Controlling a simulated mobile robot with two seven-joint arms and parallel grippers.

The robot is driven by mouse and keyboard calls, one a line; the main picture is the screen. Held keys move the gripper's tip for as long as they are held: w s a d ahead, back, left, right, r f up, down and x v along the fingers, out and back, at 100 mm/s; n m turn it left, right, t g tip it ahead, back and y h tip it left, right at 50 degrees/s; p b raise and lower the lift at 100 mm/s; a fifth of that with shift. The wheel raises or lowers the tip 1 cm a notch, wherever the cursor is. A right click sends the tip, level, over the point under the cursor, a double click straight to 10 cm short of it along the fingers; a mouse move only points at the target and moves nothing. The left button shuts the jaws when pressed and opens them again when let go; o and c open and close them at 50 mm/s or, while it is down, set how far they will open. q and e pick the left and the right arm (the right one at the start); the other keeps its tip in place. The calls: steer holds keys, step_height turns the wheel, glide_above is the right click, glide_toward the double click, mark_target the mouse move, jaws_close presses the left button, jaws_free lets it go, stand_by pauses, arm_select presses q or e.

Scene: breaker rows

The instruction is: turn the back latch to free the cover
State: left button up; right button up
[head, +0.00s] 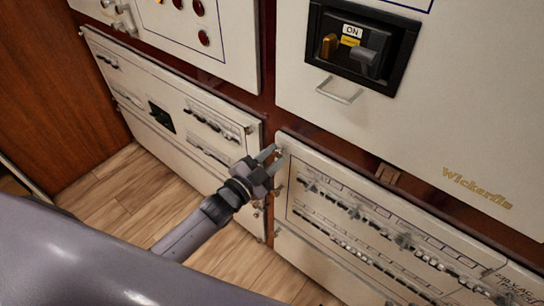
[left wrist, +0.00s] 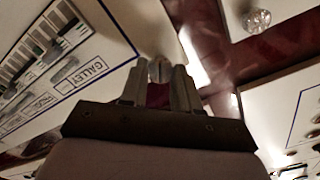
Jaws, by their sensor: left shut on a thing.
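My left gripper (head: 270,160) reaches in from the lower left in the head view. Its fingertips are at the upper left corner of the right-hand breaker cover (head: 300,147), a pale panel with rows of dark switches. It is shut on a small silver latch, mostly hidden by the fingers in the head view. In the left wrist view the latch (left wrist: 160,70) shows as a rounded metal knob between the fingers of the left gripper (left wrist: 158,82). I cannot tell how far the latch is turned. My right gripper is in neither view.
Another pale breaker panel (head: 190,105) stands to the left, across a dark wood strip. A panel with a recessed ON switch (head: 350,48) and wire handle (head: 340,90) is above. A further metal knob (left wrist: 256,20) shows in the wrist view. Wooden floor (head: 125,190) lies below.

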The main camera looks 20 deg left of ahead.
arm_select(q)
steer(key=m, duration=0.3)
steer(key=shift+m, duration=0.4)
steer(key=m+b, duration=0.1)
steer(key=m, duration=0.1)
steer(key=shift+m, duration=0.4)
steer(key=m+b, duration=0.2)
steer(key=m, duration=0.4)
steer(key=o, duration=1.1)
steer(key=shift+c, duration=0.2)
steer(key=v, duration=0.7)
